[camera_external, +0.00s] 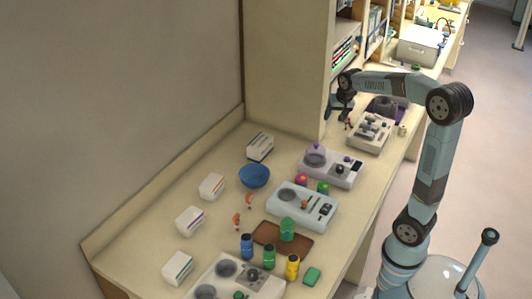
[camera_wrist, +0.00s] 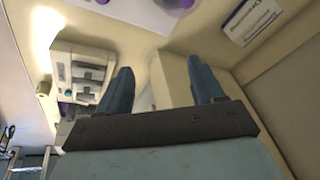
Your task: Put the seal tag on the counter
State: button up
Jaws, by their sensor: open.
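My gripper (camera_external: 341,110) is at the far end of the counter, beside the upright end panel of the shelving. In the wrist view my gripper (camera_wrist: 162,78) has its two blue-grey fingers wide apart with nothing held between them. I cannot pick out the seal tag for certain. Small orange-red pieces lie on the counter (camera_external: 215,250), one near the blue bowl (camera_external: 249,200) and one a little nearer (camera_external: 237,221). Another small reddish piece (camera_external: 348,124) shows just below my gripper, too small to identify.
A grey-white device (camera_external: 370,133) stands close to my gripper and also shows in the wrist view (camera_wrist: 80,74). The shelf panel (camera_external: 288,75) blocks the left side.

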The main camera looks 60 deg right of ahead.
jog(key=s+a+n+t+y, duration=0.1)
jog(key=s+a+n, duration=0.9)
jog(key=s+a, duration=1.1)
jog(key=a+t, duration=0.1)
jog(key=a, duration=0.2)
jog(key=shift+s+a+n+y, duration=0.15)
jog(key=shift+a+n+y, duration=0.15)
jog(key=shift+n+y, duration=0.1)
